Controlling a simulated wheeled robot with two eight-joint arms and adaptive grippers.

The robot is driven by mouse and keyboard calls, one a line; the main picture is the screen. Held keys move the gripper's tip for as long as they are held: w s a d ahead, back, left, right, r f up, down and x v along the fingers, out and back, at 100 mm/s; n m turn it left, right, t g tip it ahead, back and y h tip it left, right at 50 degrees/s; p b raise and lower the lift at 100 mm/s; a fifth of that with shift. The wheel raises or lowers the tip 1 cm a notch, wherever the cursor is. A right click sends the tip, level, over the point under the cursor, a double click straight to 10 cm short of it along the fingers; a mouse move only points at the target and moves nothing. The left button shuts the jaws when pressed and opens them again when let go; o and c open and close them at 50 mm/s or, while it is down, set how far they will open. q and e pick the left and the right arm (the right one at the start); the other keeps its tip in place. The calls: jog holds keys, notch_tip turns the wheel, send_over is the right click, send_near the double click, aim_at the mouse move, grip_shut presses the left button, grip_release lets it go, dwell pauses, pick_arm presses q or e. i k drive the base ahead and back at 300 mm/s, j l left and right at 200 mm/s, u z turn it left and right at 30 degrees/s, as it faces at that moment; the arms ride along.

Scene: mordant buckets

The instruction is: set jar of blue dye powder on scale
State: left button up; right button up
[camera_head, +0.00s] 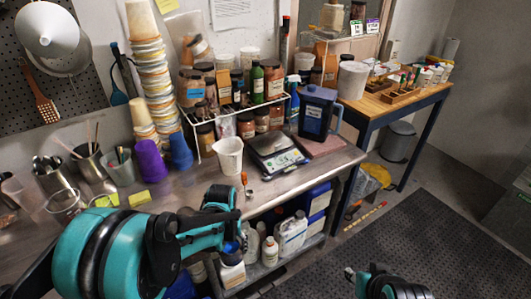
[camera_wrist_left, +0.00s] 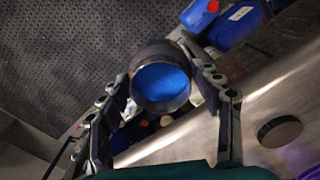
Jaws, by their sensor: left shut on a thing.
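The open jar of blue dye powder (camera_wrist_left: 153,102) is between the fingers of my left gripper (camera_head: 230,218) in the left wrist view, with bright blue powder inside its dark rim. The gripper is shut on it, in front of the counter edge in the head view, where the jar is mostly hidden. The scale (camera_head: 270,143) stands on the counter, beyond and to the right of the left gripper, apart from it. My right gripper (camera_head: 372,282) shows partly at the bottom right; its fingers are unclear.
A white beaker (camera_head: 229,155) stands left of the scale, and a dark blue pitcher (camera_head: 316,112) stands behind it to the right. A wire rack (camera_head: 240,108) of jars is behind. A dark round lid (camera_wrist_left: 280,131) lies on the counter. Bottles fill the shelf below.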

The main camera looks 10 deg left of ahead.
aim_at(270, 141)
jog(key=i+l+u, duration=0.1)
jog(key=l, duration=0.25)
jog(key=i+l, duration=0.2)
jog(key=i+l+u, duration=0.15)
jog(key=l, duration=0.3)
jog(key=i+l+u, duration=0.1)
jog(key=l, duration=0.25)
jog(key=i+l+u, duration=0.1)
jog(key=l, duration=0.25)
